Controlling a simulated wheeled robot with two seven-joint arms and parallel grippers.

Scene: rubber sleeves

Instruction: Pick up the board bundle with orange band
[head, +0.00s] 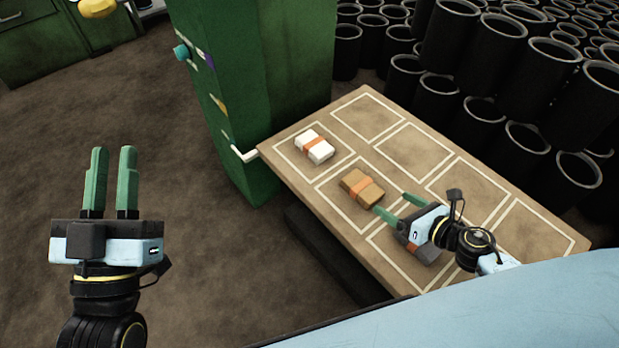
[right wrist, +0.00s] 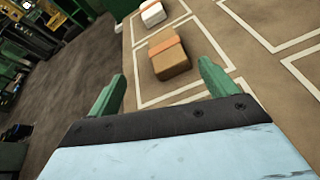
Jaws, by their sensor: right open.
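The brown board bundle with an orange band (head: 353,181) lies in a white-outlined cell on the table. In the right wrist view the same bundle (right wrist: 172,66) lies beyond the fingertips, between their directions. My right gripper (head: 391,202) is open and empty, its green fingertips close to the near right side of the bundle. Whether they touch it I cannot tell. The right gripper also shows in the right wrist view (right wrist: 162,72). My left gripper (head: 113,150) is open and empty, out over the floor at the left.
A white bundle with an orange band (head: 306,143) lies in the neighbouring far-left cell. The brown table (head: 470,183) has several empty outlined cells. A tall green cabinet (head: 262,80) stands at its left edge. Stacked black tubes (head: 484,60) crowd behind it.

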